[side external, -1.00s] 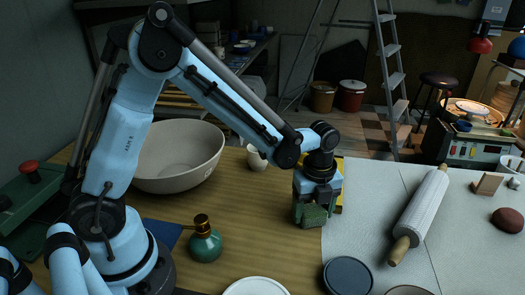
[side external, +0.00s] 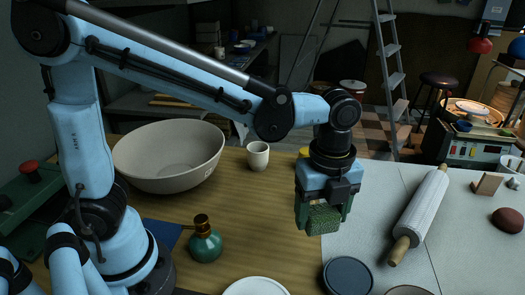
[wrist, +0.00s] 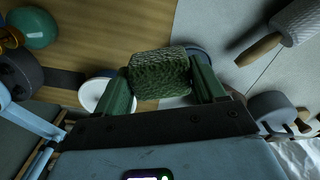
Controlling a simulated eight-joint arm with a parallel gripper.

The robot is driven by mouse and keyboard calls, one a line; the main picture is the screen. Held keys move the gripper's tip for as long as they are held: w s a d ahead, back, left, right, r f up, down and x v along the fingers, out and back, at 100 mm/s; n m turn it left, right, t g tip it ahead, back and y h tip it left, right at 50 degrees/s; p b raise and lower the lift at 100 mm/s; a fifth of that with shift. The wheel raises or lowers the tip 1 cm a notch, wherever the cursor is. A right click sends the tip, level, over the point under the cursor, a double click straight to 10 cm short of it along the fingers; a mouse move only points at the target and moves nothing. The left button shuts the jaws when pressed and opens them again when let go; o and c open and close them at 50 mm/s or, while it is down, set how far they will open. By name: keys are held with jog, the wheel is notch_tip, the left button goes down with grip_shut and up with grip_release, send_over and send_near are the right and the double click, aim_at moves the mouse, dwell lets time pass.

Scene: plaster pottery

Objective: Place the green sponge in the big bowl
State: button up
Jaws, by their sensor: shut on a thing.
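The green sponge (side external: 324,219) is held between the fingers of my gripper (side external: 322,212), which is shut on it. In the wrist view the sponge (wrist: 159,73) sits between the two green fingers, a textured block. The gripper and sponge appear to be above the table, near the edge of the pale cloth. The big bowl (side external: 135,168) is a wide grey-beige bowl at the left of the side view. Its visible inside looks empty. The gripper is to the right of the bowl and apart from it.
A small cream cup (side external: 257,156) stands right of the bowl. A green bottle (side external: 205,246) stands in front of the bowl. A white plate (side external: 255,287) and a dark round lid (side external: 347,275) lie at the front. A rolling pin (side external: 420,214) lies on the cloth at right.

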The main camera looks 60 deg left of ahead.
jog(key=shift+s+d+r, duration=0.25)
jog(key=shift+d+r, duration=0.05)
jog(key=shift+r, duration=0.35)
notch_tip(320, 180, up, 5)
jog(key=shift+f, duration=0.1)
jog(key=w+a+n, duration=0.3)
jog(key=a, duration=0.8)
jog(key=n, duration=1)
send_over(173, 165)
jog(key=s+d, duration=0.1)
jog(key=d, duration=0.5)
jog(key=shift+a+f, duration=0.15)
jog(key=shift+f, duration=7.5)
jog(key=shift+f, duration=0.15)
